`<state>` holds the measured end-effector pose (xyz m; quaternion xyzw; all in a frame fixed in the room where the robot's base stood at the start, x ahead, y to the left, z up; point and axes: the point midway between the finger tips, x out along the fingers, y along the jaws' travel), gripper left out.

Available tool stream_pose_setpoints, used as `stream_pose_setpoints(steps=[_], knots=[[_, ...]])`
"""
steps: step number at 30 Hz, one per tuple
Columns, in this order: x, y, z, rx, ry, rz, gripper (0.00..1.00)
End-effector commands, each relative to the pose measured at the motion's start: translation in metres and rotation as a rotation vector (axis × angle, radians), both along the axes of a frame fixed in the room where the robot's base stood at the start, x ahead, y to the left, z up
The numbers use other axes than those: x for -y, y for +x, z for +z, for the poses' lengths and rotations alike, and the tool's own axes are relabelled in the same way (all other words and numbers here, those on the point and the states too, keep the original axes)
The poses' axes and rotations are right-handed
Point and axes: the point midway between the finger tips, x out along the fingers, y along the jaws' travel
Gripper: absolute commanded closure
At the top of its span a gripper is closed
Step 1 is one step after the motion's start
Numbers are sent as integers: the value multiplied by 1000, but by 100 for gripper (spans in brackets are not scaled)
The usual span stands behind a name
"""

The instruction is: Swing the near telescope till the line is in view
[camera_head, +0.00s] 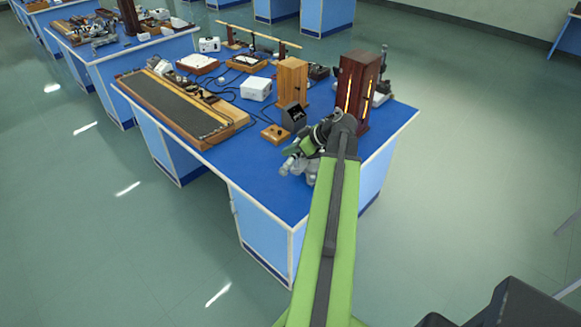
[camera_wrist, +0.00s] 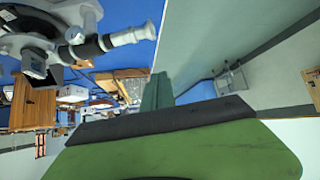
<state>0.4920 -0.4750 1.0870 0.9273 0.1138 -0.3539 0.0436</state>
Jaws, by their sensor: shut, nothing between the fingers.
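The near spectrometer (camera_head: 309,173) stands at the near right end of the blue bench, partly hidden behind my arm in the head view. In the wrist view its grey and black body (camera_wrist: 42,22) fills the top left. Its telescope (camera_wrist: 128,36), a pale tube with a black section, points right and slightly up there. My gripper (camera_wrist: 158,88) is shut and empty, its green fingers together just below the telescope's end in the picture. I see a gap between them and cannot tell contact. The head view shows my gripper small beside the spectrometer. The spectral line is not visible.
The blue bench (camera_head: 243,178) also holds a dark wooden lamp housing (camera_head: 352,92) with glowing slits, a lighter wooden box (camera_head: 292,80), a white box (camera_head: 256,88) and a long wooden board (camera_head: 176,108). Open floor lies right and left of the bench.

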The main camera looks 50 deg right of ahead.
Motion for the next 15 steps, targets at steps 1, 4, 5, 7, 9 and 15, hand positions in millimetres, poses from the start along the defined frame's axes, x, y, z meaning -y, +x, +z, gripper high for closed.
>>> stream_pose_setpoints(steps=[1, 4, 5, 7, 9, 15], knots=[[0, 0, 1, 0, 1, -1, 100], [0, 2, -1, -1, 0, 0, 100], [0, 2, -3, -1, 0, 0, 100], [-1, 6, -8, -1, 0, -1, 100], [-1, 11, -15, -2, 0, -1, 100], [-6, 37, -43, -2, 0, -2, 100]])
